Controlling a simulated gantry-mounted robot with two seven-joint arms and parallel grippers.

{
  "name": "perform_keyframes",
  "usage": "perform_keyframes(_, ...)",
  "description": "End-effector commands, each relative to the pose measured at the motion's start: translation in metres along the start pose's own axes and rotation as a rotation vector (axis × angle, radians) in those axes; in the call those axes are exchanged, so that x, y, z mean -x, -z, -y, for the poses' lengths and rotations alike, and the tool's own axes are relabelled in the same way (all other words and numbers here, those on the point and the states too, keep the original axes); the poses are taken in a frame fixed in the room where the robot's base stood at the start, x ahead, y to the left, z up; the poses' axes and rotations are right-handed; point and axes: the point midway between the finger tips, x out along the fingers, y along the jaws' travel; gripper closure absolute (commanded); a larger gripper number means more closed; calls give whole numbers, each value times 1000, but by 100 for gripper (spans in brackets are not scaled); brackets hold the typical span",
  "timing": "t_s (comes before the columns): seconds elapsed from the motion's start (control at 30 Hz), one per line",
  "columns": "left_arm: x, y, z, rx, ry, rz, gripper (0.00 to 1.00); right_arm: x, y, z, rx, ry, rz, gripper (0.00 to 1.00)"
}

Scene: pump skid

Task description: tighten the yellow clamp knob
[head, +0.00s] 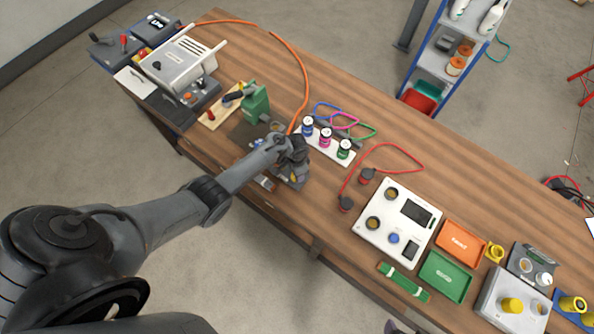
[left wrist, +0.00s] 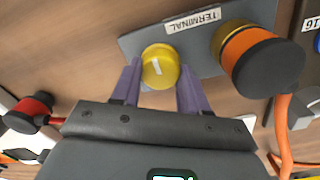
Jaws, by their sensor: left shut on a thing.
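The yellow clamp knob (left wrist: 160,62) is round with a white mark on its face and sits on a grey plate labelled TERMINAL (left wrist: 133,43). My left gripper (left wrist: 158,80) has its two purple fingers on either side of the knob and is shut on it. In the head view my left gripper (head: 293,167) is over the table's near edge and hides most of the terminal plate. My right gripper is not in view.
An orange-banded black plug (left wrist: 262,62) with an orange cable stands beside the knob. A white rack with blue, pink and green plugs (head: 326,138) is to the right. Farther right are a white panel (head: 372,240) and orange (head: 448,252) and green trays (head: 432,284).

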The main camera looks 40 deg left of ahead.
Motion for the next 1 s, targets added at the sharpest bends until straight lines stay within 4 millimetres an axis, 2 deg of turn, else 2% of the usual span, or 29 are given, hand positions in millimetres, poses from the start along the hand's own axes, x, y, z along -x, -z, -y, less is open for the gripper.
perform_keyframes(0.6,-1,0,-1,-556,1,15,87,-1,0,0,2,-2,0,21)
perform_keyframes(1.0,-1,0,-2,-747,0,20,87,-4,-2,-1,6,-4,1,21)
